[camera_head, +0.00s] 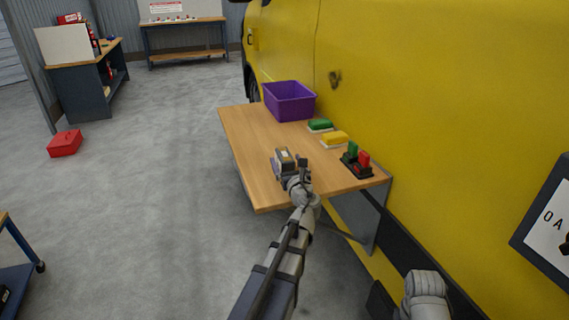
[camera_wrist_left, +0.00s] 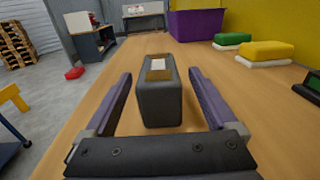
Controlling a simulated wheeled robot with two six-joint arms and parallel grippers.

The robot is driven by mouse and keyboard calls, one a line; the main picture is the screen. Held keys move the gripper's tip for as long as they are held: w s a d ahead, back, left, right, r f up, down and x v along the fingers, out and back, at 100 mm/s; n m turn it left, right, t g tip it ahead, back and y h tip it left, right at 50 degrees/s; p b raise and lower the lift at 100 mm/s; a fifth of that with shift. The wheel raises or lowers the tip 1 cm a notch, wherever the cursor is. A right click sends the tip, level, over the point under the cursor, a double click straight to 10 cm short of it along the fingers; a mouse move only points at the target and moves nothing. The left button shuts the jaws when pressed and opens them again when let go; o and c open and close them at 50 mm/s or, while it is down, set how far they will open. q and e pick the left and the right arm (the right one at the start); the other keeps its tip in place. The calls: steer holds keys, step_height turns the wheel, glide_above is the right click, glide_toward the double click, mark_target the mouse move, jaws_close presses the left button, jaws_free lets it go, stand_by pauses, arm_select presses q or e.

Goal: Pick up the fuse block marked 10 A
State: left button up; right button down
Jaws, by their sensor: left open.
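A dark grey block (camera_wrist_left: 160,100) with brass-coloured strips and a white label on top stands on the wooden table. The label's writing is too small to read, so I cannot tell whether it says 10 A. It also shows in the head view (camera_head: 285,155), partly covered by my gripper. My left gripper (camera_wrist_left: 160,78) is open, with one finger on each side of the block and a visible gap on both sides.
The table (camera_head: 250,140) stands against a yellow vehicle (camera_head: 430,90). A purple bin (camera_head: 290,101), a green piece (camera_head: 320,125) and a yellow piece (camera_head: 334,138) on white bases, and a black holder (camera_head: 357,170) with green and red parts stand on it. Its left side is clear.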

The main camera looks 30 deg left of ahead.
arm_select(q)
steer(key=x, duration=0.2)
steer(key=shift+w+a, duration=0.2)
steer(key=shift+a, duration=0.05)
steer(key=shift+c, duration=0.2)
jaws_close()
